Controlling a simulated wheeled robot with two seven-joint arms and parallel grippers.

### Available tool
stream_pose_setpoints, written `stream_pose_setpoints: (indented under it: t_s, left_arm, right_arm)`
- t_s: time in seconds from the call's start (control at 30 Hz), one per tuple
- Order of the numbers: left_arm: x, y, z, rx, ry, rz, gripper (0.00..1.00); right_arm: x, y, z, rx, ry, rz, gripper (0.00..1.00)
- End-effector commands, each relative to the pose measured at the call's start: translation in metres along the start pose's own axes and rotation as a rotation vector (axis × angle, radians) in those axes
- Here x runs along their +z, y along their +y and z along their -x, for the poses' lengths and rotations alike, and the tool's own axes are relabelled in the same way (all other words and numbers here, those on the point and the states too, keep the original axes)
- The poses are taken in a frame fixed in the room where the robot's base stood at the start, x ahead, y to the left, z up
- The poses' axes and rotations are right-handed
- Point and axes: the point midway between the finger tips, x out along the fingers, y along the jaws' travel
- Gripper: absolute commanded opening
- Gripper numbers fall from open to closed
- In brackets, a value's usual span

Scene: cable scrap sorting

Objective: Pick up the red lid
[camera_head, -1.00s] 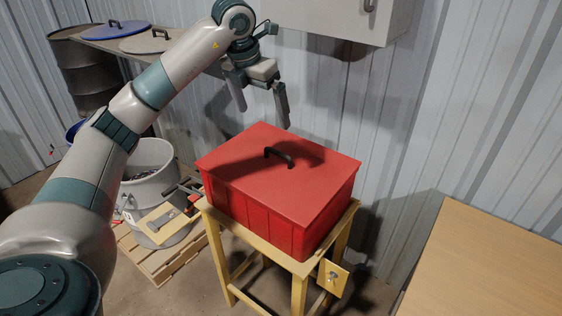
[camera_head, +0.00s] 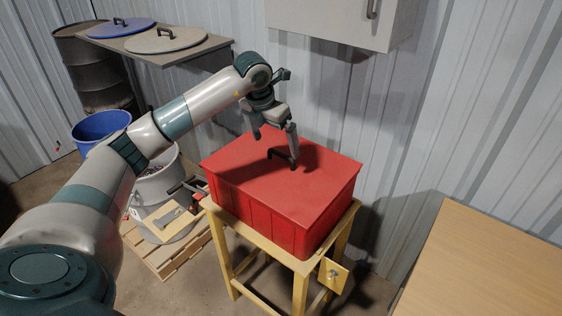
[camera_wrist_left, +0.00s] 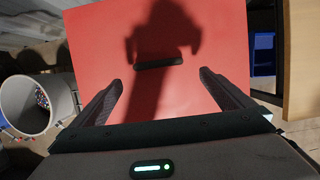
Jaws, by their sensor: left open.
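The red lid (camera_head: 322,178) lies flat on a red box (camera_head: 270,218) that stands on a yellow wooden stand. Its black handle (camera_head: 277,153) is partly covered by my left gripper in the head view. My left gripper (camera_head: 276,152) is open and empty, pointing down close above the lid at the handle. In the left wrist view the black handle (camera_wrist_left: 158,64) lies ahead of and between the two fingers (camera_wrist_left: 158,90), on the red lid (camera_wrist_left: 100,50). The gripper's shadow falls over the handle. I cannot tell whether a finger touches the lid. My right gripper is not in view.
A grey drum (camera_head: 165,190) and a blue bin (camera_head: 100,124) stand left of the box. A shelf at the back holds a blue lid (camera_head: 121,27) and a beige lid (camera_head: 165,40). A wall cabinet (camera_head: 325,20) hangs behind. A wooden table (camera_head: 490,265) is at right.

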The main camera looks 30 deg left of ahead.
Motion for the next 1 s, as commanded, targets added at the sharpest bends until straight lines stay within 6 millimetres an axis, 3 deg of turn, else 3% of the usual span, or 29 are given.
stream_pose_setpoints:
  t_s: [0.2,0.67,1.0]
  left_arm:
    - [0.000,0.000,-0.017,0.000,0.001,0.000,1.00]
    - [0.002,0.000,-0.021,-0.001,0.001,0.000,1.00]
    - [0.009,0.003,-0.056,-0.002,0.004,0.001,1.00]
  right_arm:
    - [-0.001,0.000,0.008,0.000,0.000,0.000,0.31]
    - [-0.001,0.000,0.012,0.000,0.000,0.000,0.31]
    - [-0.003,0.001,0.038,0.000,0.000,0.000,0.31]
